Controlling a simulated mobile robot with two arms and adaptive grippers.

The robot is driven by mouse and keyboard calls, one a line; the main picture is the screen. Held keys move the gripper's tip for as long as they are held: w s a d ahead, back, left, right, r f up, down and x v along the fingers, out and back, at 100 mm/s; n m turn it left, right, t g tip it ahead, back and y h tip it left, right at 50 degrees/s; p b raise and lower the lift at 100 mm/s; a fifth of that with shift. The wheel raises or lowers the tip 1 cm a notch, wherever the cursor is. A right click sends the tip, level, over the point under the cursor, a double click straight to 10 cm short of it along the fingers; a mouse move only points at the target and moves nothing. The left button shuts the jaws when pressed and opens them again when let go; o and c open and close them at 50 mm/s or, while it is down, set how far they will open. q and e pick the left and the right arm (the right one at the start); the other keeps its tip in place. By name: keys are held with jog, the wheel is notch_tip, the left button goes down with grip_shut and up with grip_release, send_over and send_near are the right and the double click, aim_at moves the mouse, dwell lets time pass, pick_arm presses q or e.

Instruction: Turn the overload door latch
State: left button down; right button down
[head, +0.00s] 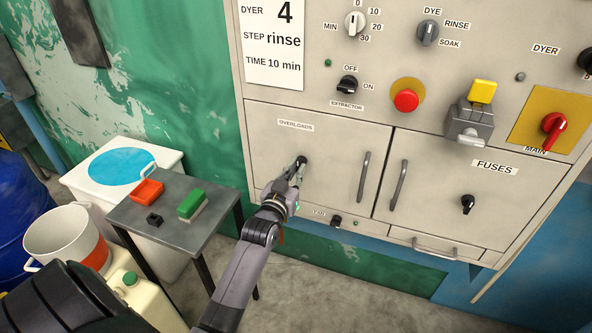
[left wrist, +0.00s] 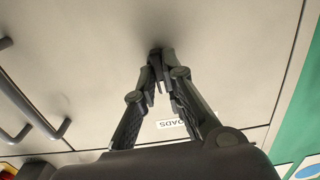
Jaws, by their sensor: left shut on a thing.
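The overload door (head: 335,155) is a grey panel labelled OVERLOADS, closed in the cabinet front. Its black latch (head: 303,160) is on the left part of the door, mostly covered by my left gripper (head: 299,166). In the left wrist view the latch (left wrist: 156,51) shows as a dark piece at the fingertips, and the gripper (left wrist: 162,75) is shut on it. The latch's exact angle is hidden by the fingers. A vertical bar handle (head: 363,177) stands at the door's right side. My right gripper is not in view.
The fuses door (head: 440,190), with its own handle and black latch (head: 468,204), is to the right. Knobs and a red button (head: 405,100) are above. A small grey table (head: 165,225) with an orange tray and green-topped brush stands left, beside buckets and a jug.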

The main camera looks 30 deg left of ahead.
pick_arm(q)
jog(key=c, duration=1.7)
grip_release()
jog(key=v, duration=1.2)
jog(key=shift+s+f, duration=0.1)
